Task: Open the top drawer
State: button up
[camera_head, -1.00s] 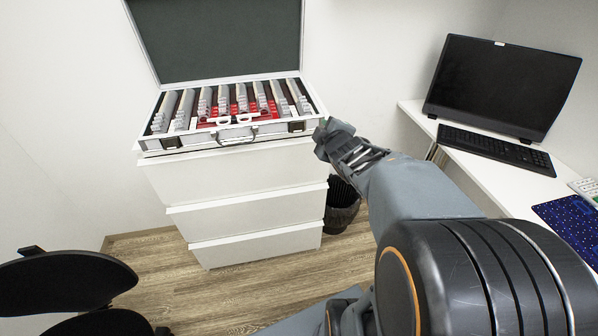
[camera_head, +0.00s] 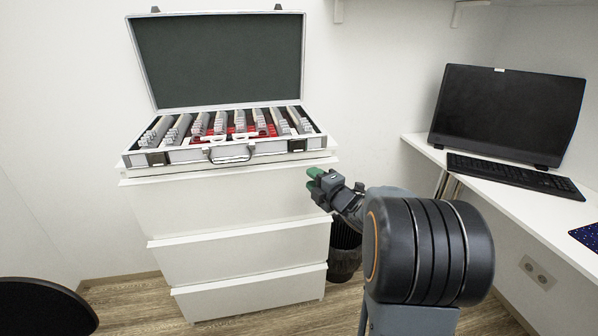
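The top drawer (camera_head: 225,203) is the upper white front of a white chest with three drawers.
An open lens case (camera_head: 187,156) stands on the chest. A dark bin (camera_head: 345,262) is right of the chest. A white desk (camera_head: 510,192) with a monitor (camera_head: 507,112) and keyboard (camera_head: 513,174) is at right. A black chair (camera_head: 42,308) is at lower left. Floor shows before the chest.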

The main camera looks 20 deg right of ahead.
aim_at(297, 167)
jog(key=w, duration=0.3)
jog(key=w+a, duration=0.1)
jog(key=w, duration=0.3)
jog(key=shift+w+a+b, duration=0.2)
jog(key=shift+b, duration=0.1)
grip_shut()
